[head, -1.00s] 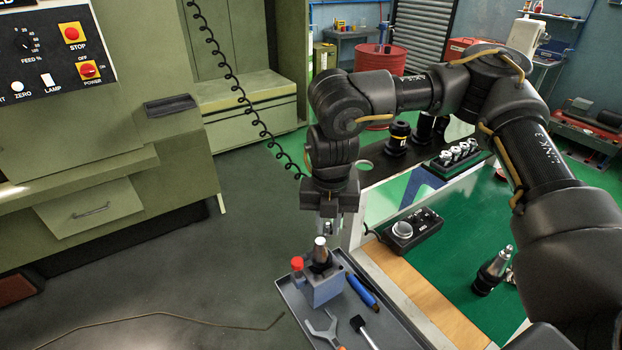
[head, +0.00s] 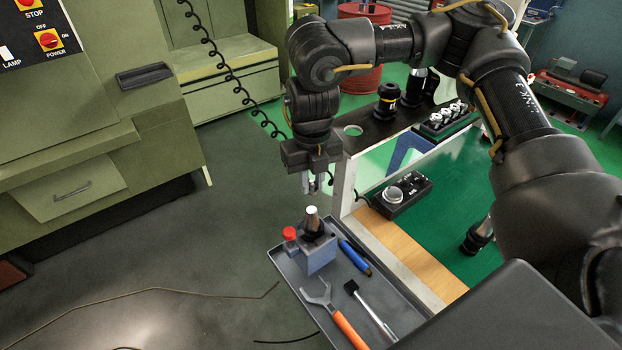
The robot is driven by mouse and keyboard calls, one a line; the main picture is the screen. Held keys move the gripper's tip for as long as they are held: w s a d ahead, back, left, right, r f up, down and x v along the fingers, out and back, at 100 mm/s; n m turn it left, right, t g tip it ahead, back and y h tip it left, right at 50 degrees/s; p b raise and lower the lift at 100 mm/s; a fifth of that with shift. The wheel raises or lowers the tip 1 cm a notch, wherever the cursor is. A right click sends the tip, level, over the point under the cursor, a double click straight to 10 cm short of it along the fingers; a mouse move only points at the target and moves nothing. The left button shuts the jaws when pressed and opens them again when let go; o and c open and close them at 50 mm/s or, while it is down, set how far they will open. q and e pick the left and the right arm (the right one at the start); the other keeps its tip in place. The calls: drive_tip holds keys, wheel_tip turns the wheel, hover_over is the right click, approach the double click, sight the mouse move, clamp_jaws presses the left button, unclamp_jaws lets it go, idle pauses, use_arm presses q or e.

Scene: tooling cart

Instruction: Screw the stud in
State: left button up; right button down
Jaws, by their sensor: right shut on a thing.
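My right gripper (head: 313,188) points down above the tray, its fingers close together on a small grey metallic piece. I take that piece for the stud, though it is too small to make out clearly. Just below is a dark tapered tool holder (head: 311,224) with a bright top end. It stands upright in a blue-grey holding block (head: 318,258) with a red knob (head: 290,233). A small gap shows between the fingertips and the holder's top. My left gripper is out of view.
The grey tray (head: 285,268) also holds an orange-handled wrench (head: 345,325), a blue-handled tool (head: 355,258) and a black-headed brush-like tool (head: 370,308). To the right is a green-topped bench with a black control box (head: 402,194). The green machine (head: 90,130) stands left, with open floor between.

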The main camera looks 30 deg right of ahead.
wheel_tip(320, 180, down, 2)
drive_tip(key=shift+b, duration=0.7)
drive_tip(key=shift+f+b, duration=0.55)
drive_tip(key=shift+f, duration=0.5)
drive_tip(key=shift+f, duration=0.75)
idle(1.2)
